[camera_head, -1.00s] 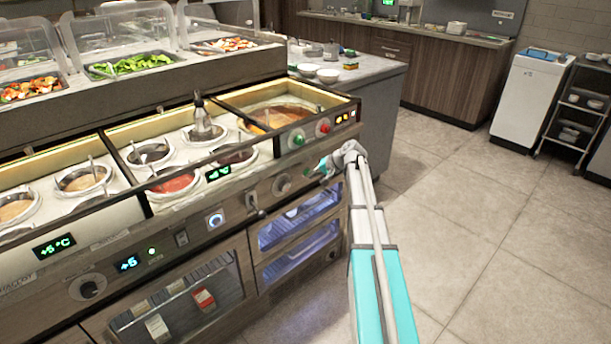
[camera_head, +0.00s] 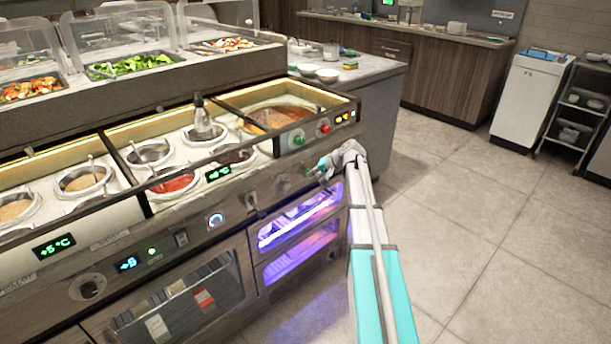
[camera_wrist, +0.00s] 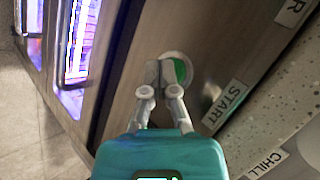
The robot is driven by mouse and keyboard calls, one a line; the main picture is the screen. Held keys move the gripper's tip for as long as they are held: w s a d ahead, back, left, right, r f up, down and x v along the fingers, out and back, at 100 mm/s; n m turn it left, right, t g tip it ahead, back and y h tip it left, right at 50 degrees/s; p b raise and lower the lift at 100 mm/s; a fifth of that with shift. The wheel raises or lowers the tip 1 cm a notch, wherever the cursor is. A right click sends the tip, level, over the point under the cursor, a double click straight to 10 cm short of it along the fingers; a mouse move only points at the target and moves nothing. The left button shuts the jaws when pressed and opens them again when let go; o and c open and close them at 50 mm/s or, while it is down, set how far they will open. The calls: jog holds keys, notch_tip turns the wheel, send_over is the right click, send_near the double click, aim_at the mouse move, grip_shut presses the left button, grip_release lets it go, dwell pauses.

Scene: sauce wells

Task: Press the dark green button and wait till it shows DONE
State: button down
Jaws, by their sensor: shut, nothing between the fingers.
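A round green button (camera_wrist: 181,70) in a pale ring sits on the panel in the wrist view, beside a label reading START (camera_wrist: 224,107). My gripper (camera_wrist: 159,73) is shut and empty, and its tips cover the left part of the button. They look to be at its face, but I cannot tell how far it is pressed. In the head view my gripper (camera_head: 315,171) is at the right end of the counter front, and the button there is hidden or too small to make out. I see no DONE reading.
Another green button (camera_head: 298,140) and a red button (camera_head: 325,128) are higher on the counter, near small lit indicators (camera_head: 343,117). Lit drawers (camera_head: 300,225) glow violet below.

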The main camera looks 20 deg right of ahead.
jog(key=shift+s+d, duration=0.25)
jog(key=shift+s, duration=0.5)
jog(key=shift+s, duration=0.1)
jog(key=shift+s+d, duration=0.3)
jog(key=shift+s, duration=0.45)
jog(key=shift+s+d, duration=0.3)
jog(key=shift+s, duration=0.45)
jog(key=shift+s+d, duration=0.3)
jog(key=shift+s, duration=0.45)
jog(key=s+a+f+n+g+h, duration=0.1)
jog(key=s+a+f+n+g, duration=0.1)
jog(key=s+a, duration=0.45)
jog(key=s+a+f+n+g+h, duration=0.1)
jog(key=s+a+f+n+g, duration=0.2)
jog(key=a, duration=0.7)
jog(key=s+a+f+n+g+h, duration=0.1)
jog(key=s+a+h, duration=0.1)
jog(key=s+a, duration=0.35)
jog(key=s+a+f+n+g+h, duration=0.1)
jog(key=s+a+h, duration=0.15)
jog(key=s, duration=0.65)
notch_tip(320, 180, up, 28)
jog(key=p, duration=2.7)
jog(key=shift+a+r+p, duration=0.2)
jog(key=shift+a+p, duration=0.1)
jog(key=shift+p, duration=0.1)
